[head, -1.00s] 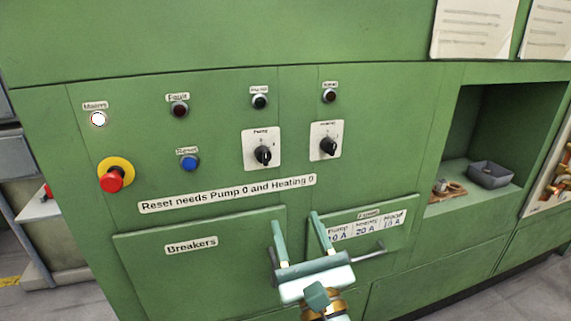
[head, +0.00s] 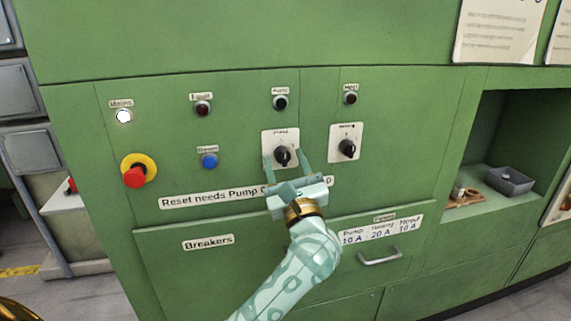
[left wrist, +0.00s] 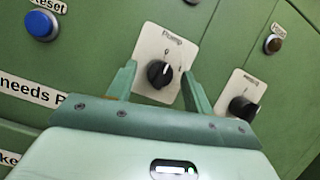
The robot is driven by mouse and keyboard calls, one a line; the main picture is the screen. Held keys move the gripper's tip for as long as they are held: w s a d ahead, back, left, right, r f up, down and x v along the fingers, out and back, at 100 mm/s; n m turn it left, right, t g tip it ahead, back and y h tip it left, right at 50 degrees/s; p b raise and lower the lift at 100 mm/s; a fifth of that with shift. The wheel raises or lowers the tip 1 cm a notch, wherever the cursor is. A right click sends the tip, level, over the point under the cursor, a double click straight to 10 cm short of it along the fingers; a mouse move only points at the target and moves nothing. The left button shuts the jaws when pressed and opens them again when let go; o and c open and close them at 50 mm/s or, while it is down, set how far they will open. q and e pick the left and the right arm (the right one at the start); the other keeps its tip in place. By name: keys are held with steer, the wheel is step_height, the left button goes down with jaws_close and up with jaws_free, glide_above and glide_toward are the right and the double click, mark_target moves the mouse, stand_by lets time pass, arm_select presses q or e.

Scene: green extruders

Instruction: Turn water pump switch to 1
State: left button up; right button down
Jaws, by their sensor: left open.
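The pump switch (head: 282,156) is a black rotary knob on a white plate on the green panel. It also shows in the left wrist view (left wrist: 160,74), with its light mark pointing roughly up, near the 0. My left gripper (head: 285,160) is open, its two fingers reaching up toward the pump switch. In the left wrist view the fingertips (left wrist: 160,76) stand on either side of the knob. I see no clear contact, and the exact depth gap is hard to tell. My right gripper is not in view.
The heating switch (head: 347,148) is just right of the pump switch. A blue reset button (head: 210,161) and a red emergency stop (head: 135,177) are to the left. Below are a breakers panel (head: 208,242) and a drawer handle (head: 380,255). An alcove at right holds a grey bin (head: 508,181).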

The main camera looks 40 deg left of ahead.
arm_select(q)
steer(key=shift+w, duration=0.1)
steer(key=c, duration=1)
steer(key=shift+o, duration=0.2)
steer(key=shift+a+r+m+t+p, duration=0.1)
steer(key=shift+r+m+t+p, duration=0.15)
steer(key=shift+m+p, duration=0.55)
steer(key=m+t+h+p, duration=0.1)
steer(key=m+h+p, duration=0.1)
steer(key=m+p, duration=0.2)
steer(key=m+t+h+p, duration=0.1)
steer(key=m+h+p, duration=0.1)
steer(key=m+p, duration=0.3)
steer(key=m+t+h+p, duration=0.1)
steer(key=m+h+p, duration=0.1)
steer(key=m+p, duration=0.2)
steer(key=shift+s+a+r+m+p, duration=0.1)
steer(key=shift+s+m+p, duration=0.25)
steer(key=shift+p, duration=1.55)
steer(key=shift+w+f+m+h+p, duration=0.1)
steer(key=shift+f+m+h+p, duration=0.1)
steer(key=shift+m+h+p, duration=0.35)
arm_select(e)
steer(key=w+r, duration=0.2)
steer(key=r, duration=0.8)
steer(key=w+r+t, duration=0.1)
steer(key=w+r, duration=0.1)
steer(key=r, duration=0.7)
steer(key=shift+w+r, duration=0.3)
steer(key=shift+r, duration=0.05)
